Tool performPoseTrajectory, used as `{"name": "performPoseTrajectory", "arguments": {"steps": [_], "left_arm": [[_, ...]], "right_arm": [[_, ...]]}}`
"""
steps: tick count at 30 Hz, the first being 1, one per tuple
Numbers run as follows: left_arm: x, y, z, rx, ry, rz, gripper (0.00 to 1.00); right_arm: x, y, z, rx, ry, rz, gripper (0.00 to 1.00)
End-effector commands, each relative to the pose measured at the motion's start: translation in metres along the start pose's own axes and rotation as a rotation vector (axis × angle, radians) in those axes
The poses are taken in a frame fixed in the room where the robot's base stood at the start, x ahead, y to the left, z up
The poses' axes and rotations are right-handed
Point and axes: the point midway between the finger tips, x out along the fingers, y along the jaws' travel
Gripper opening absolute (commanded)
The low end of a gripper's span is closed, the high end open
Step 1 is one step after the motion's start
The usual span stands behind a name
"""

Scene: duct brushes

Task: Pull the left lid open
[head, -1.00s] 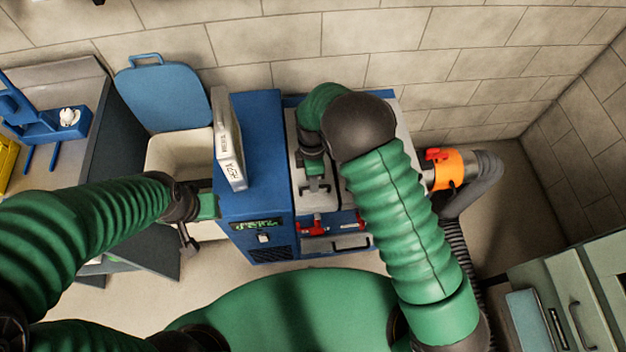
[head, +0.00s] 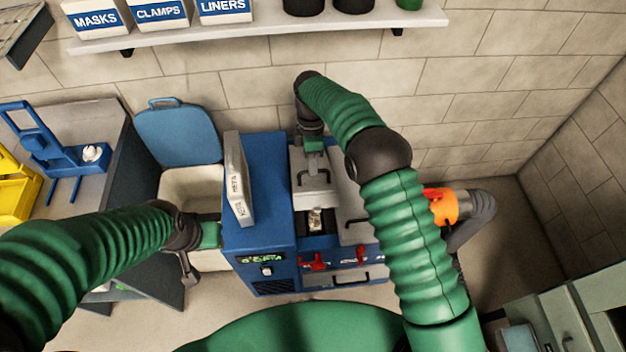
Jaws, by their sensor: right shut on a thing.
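The blue machine (head: 268,190) stands against the wall with two grey lids on its top. The left lid (head: 313,200) is raised at its front, and a dark opening with a small pale item (head: 315,220) shows below it. My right gripper (head: 313,172) reaches down from above and is shut on the left lid's handle. The right lid (head: 352,230) lies closed, partly hidden by my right arm. My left gripper (head: 203,250) hangs at the machine's left side, beside the bin; its fingers are too unclear to judge.
A cream bin (head: 190,190) with an upright blue lid (head: 178,135) stands left of the machine. Red latches (head: 314,262) are on the front. A shelf (head: 270,35) of boxes crosses above.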

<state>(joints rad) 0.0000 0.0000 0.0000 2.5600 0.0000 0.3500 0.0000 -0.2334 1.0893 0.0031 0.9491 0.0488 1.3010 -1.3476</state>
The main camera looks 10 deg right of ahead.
Motion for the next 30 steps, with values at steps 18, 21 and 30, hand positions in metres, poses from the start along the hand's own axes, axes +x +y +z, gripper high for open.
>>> {"name": "performPoseTrajectory", "arguments": {"steps": [18, 21, 30], "left_arm": [[-0.015, 0.000, -0.004, 0.000, 0.000, 0.000, 0.36], [-0.015, 0.000, -0.004, 0.000, 0.000, 0.000, 0.36], [-0.015, 0.000, -0.004, 0.000, 0.000, 0.000, 0.36]], "right_arm": [[-0.021, 0.028, 0.002, 0.004, -0.008, 0.012, 0.00], [-0.021, 0.027, 0.002, 0.003, -0.008, 0.012, 0.00], [-0.021, 0.026, 0.000, 0.001, -0.006, 0.009, 0.26]]}}
